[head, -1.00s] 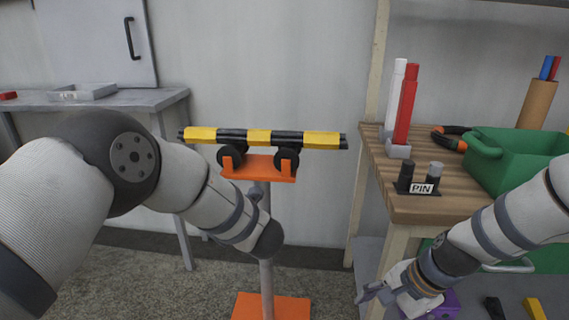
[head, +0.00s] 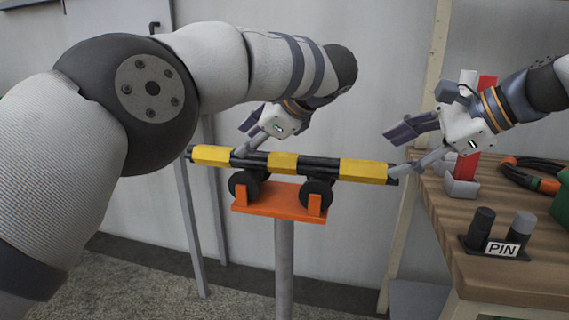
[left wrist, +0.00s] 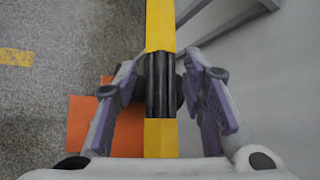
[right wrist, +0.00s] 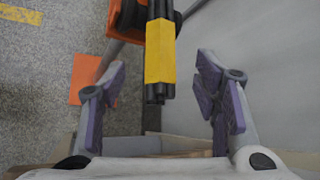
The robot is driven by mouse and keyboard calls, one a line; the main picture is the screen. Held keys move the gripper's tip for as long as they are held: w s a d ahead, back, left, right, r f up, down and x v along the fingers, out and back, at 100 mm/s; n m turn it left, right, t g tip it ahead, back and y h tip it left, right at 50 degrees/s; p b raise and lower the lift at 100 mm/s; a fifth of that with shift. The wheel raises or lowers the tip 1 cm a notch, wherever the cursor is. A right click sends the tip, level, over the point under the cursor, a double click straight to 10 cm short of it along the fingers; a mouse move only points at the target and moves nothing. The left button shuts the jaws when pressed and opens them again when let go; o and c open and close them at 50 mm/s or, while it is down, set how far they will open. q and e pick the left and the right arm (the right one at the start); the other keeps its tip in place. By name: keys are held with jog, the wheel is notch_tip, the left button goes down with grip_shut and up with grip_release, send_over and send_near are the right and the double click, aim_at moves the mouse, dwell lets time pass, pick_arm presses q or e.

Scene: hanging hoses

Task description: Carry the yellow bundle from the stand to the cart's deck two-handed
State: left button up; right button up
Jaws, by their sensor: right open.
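The yellow bundle (head: 283,162), black rods with yellow wraps, lies level across two black rollers on the orange stand (head: 270,203). My left gripper (head: 243,140) is at its left half. In the left wrist view the fingers (left wrist: 160,78) are apart, one on each side of the bundle's dark section (left wrist: 162,85), with gaps visible. My right gripper (head: 398,150) is open at the bundle's right end. In the right wrist view its fingers (right wrist: 160,75) are wide apart, with the bundle's end (right wrist: 159,60) between the tips, untouched. I see no cart deck.
A wooden bench (head: 500,265) stands close at the right with a PIN holder (head: 497,235), a red post (head: 467,165) and black-orange cable (head: 530,175). A grey wall is behind the stand. Floor left of the stand is open.

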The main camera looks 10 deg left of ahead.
aim_at(232, 152)
pick_arm(q)
jog(key=x, duration=0.9)
jog(key=shift+w, duration=0.1)
pick_arm(e)
jog(key=x, duration=0.9)
jog(key=shift+w, duration=0.1)
pick_arm(q)
jog(key=c, duration=0.8)
pick_arm(e)
jog(key=c, duration=0.8)
pick_arm(q)
grip_shut()
pick_arm(e)
grip_shut()
